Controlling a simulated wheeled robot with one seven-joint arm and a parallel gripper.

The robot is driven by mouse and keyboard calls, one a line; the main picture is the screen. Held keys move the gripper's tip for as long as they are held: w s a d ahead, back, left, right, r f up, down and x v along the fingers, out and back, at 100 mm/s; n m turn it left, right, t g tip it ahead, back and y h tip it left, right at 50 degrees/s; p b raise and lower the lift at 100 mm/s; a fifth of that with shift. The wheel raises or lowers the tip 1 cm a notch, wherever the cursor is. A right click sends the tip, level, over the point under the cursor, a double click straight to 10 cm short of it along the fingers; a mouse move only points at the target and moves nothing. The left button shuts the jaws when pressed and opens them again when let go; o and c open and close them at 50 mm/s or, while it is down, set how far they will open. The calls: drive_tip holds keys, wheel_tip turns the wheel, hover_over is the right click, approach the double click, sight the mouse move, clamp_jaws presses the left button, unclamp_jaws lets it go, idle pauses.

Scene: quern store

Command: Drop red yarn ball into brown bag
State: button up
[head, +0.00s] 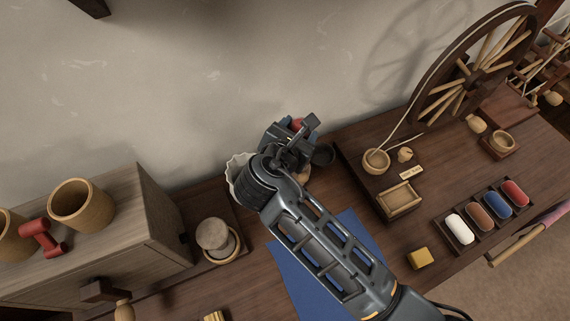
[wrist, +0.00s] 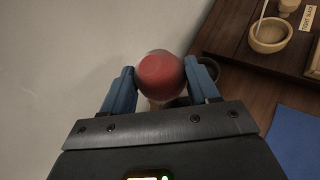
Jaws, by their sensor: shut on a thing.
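My gripper (wrist: 160,82) is shut on the red yarn ball (wrist: 161,73), which sits between its two blue fingers in the wrist view. In the head view my gripper (head: 297,133) is raised near the wall, and a small part of the red ball (head: 297,124) shows between its parts. I cannot clearly make out the brown bag. A small tan-brown patch (head: 303,173) shows beside my arm, mostly hidden by it, and I cannot tell if it is the bag. A tan bit also shows below the ball in the wrist view.
A pale scalloped-edged vessel (head: 234,170) is partly behind my wrist. A dark bowl (head: 323,155) stands to the right. A blue mat (head: 353,229) lies under my arm. A spinning wheel (head: 470,70), wooden bowl (head: 376,161) and tray of coloured rolls (head: 477,222) are right; a cabinet (head: 150,215) is left.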

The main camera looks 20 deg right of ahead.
wheel_tip(320, 180, down, 6)
drive_tip(key=b, duration=0.7)
drive_tip(key=shift+r, duration=0.1)
drive_tip(key=o, duration=1.1)
drive_tip(key=shift+v, duration=3.85)
drive_tip(key=shift+r, duration=0.1)
